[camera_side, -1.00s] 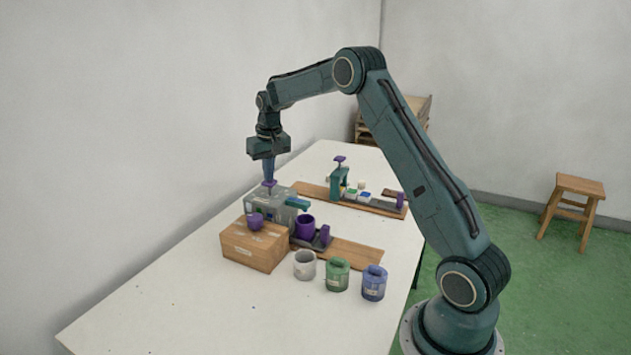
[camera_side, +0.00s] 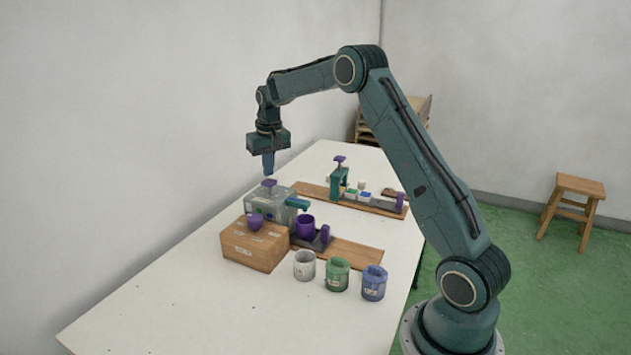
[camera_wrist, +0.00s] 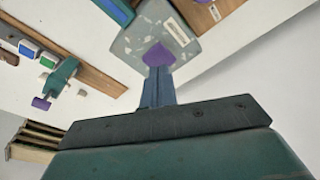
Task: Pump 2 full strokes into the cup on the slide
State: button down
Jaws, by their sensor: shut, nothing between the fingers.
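My gripper (camera_side: 268,164) is shut and empty, a short way above the purple pump head (camera_side: 269,183) on top of the grey dispenser box (camera_side: 262,206). A small gap shows between fingertips and pump head. In the wrist view the fingers (camera_wrist: 158,75) point at the purple pump head (camera_wrist: 158,55), which lies over the grey box (camera_wrist: 135,40). A teal spout (camera_side: 297,203) sticks out from the box. The purple cup (camera_side: 305,226) stands on the dark slide (camera_side: 321,240) near the spout; whether it is exactly under it I cannot tell.
A wooden box (camera_side: 246,250) with a small purple piece (camera_side: 255,222) stands in front. White (camera_side: 304,266), green (camera_side: 337,276) and blue (camera_side: 374,284) pots stand to its right. Behind is a teal stamp stand (camera_side: 338,184) on a board. The table's front left is clear.

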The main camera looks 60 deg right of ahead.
aim_at(269, 181)
jog(key=shift+f, duration=2.3)
jog(key=shift+r, duration=0.2)
dwell(0.4)
jog(key=shift+r, duration=2.1)
jog(key=shift+r, duration=0.1)
jog(key=shift+r, duration=2.4)
